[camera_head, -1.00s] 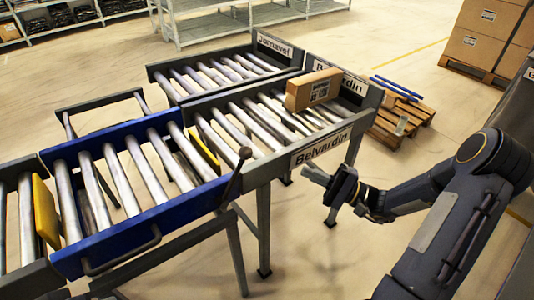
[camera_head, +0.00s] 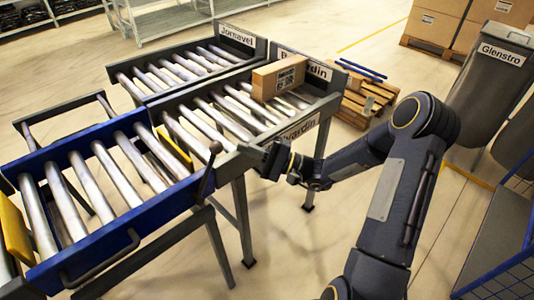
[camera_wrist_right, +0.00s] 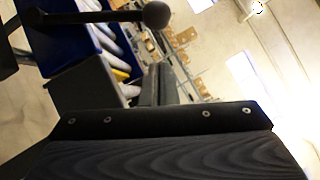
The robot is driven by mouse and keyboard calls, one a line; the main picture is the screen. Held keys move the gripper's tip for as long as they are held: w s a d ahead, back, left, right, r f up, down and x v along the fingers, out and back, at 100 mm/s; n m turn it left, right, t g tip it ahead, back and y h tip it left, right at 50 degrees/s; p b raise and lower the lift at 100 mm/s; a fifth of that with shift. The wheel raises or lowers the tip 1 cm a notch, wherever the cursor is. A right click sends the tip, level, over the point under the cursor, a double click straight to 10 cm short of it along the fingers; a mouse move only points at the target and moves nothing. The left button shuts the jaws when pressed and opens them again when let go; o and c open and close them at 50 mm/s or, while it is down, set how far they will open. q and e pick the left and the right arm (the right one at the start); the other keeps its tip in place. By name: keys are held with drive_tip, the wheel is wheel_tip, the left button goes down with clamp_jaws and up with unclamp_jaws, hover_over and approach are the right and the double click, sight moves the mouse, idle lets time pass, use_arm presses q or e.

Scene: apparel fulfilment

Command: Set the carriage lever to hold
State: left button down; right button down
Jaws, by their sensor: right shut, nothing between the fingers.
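The carriage lever (camera_head: 208,172) is a dark rod with a round ball knob. It stands at the right end of the blue roller carriage (camera_head: 165,217), tilted slightly right. In the right wrist view the lever (camera_wrist_right: 95,17) crosses the top left, with its knob near the top middle. My right gripper (camera_head: 247,154) is shut and empty, just right of the knob in the head view. A gap seems to separate them. The closed fingers also show in the right wrist view (camera_wrist_right: 160,85). My left gripper is out of view.
A cardboard box (camera_head: 278,78) sits on the Belvardin roller lane behind my right gripper. The Jornavel lane (camera_head: 222,49) lies beyond it. A yellow stop plate (camera_head: 12,228) stands at the carriage's left. A wooden pallet (camera_head: 355,103) and a blue mesh cart (camera_head: 505,240) are at right.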

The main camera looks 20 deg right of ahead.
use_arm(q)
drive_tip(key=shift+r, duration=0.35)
use_arm(e)
drive_tip(key=a, duration=0.1)
drive_tip(key=a+r, duration=0.1)
drive_tip(key=a, duration=0.1)
drive_tip(key=shift+s+a+r, duration=0.25)
drive_tip(key=shift+s+r, duration=0.1)
drive_tip(key=shift+r, duration=0.1)
